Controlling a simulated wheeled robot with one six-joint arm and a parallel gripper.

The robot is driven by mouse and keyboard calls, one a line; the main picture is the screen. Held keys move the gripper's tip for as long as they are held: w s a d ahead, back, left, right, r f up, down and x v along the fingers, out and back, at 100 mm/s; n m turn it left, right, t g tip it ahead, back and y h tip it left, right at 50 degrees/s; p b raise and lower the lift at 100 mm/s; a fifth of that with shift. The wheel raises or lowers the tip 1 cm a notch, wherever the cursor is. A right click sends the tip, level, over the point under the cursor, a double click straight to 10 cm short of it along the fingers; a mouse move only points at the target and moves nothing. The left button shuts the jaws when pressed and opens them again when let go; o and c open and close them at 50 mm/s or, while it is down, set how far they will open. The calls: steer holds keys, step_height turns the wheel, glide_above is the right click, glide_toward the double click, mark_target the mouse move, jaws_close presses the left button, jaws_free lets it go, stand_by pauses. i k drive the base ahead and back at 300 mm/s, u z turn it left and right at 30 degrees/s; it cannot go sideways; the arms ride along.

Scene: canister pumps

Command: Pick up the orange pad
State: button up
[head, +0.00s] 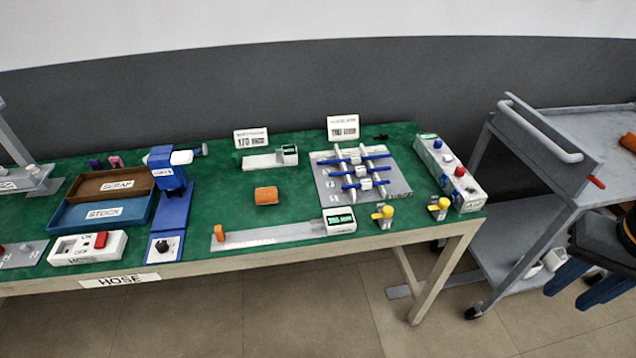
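The orange pad (265,196) lies on the green table top, near the middle of the table. It is a small block with rounded edges, and nothing touches it. My gripper (568,296) is at the far right edge of the view, in front of the grey cart and well away from the pad. Its two blue fingers are spread apart with nothing seen between them. Part of the arm behind it is cut off by the picture's edge.
A grey slide gauge with a display (340,221) lies in front of the pad, and a smaller gauge (265,160) behind it. A blue pump stand (173,205) is to the left, a rod rack (330,196) to the right. The grey cart (545,165) stands beside the table.

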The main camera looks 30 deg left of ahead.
mark_target(265, 196)
steer(key=z, duration=0.2)
steer(key=i, duration=0.8)
steer(key=u, duration=2.7)
steer(key=i, duration=0.5)
steer(key=u, duration=0.05)
